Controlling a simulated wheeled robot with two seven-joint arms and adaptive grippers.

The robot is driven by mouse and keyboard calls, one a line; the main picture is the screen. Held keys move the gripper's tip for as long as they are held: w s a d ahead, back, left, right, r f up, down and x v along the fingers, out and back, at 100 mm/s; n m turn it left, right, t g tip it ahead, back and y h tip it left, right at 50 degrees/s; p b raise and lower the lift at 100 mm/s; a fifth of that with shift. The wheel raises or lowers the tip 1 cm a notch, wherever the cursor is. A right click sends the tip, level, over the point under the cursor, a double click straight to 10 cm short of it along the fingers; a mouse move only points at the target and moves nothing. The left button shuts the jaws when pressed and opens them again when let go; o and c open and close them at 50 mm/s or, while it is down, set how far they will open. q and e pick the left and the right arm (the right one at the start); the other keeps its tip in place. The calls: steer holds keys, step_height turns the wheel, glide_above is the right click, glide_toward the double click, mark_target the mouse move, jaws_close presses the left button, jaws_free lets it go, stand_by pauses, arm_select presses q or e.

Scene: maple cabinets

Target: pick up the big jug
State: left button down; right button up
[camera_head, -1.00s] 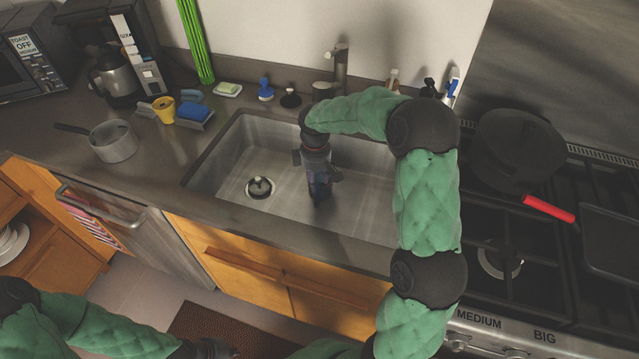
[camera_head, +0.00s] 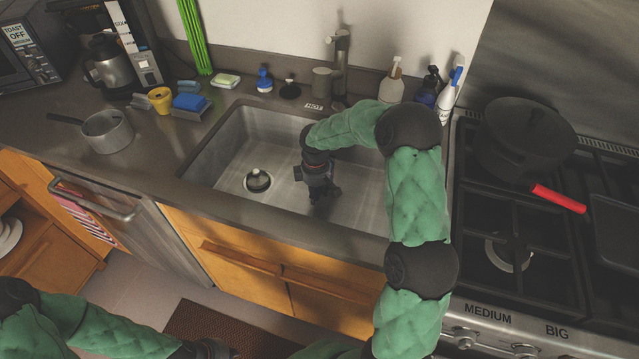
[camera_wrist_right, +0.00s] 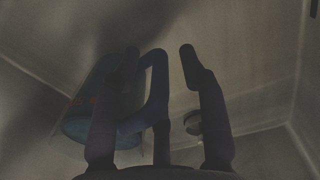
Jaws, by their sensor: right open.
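The big jug (camera_wrist_right: 98,125) shows in the right wrist view as a dark, see-through body with a bluish base and red marks on its side. Its blue handle (camera_wrist_right: 158,88) faces the gripper. My right gripper (camera_wrist_right: 158,55) is open, and in this view the handle appears between its two fingers; contact cannot be told. In the head view my right gripper (camera_head: 322,190) points down into the sink (camera_head: 225,155); the jug is not distinguishable there, probably hidden by my arm and gripper. My left gripper (camera_head: 212,350) is at the bottom edge, partly cut off.
A drain strainer (camera_head: 258,181) sits at the sink's left. The faucet (camera_head: 341,60) and soap bottles (camera_head: 391,82) stand behind. A saucepan (camera_head: 107,132), yellow cup (camera_head: 160,99) and blue sponge (camera_head: 190,103) are on the left counter. A stove with a black pot (camera_head: 525,140) is at right.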

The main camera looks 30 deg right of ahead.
jaws_close()
steer(key=shift+w, duration=0.1)
steer(key=shift+r, duration=0.25)
steer(key=shift+r+p, duration=1.9)
steer(key=shift+r, duration=2.8)
steer(key=shift+r, duration=0.1)
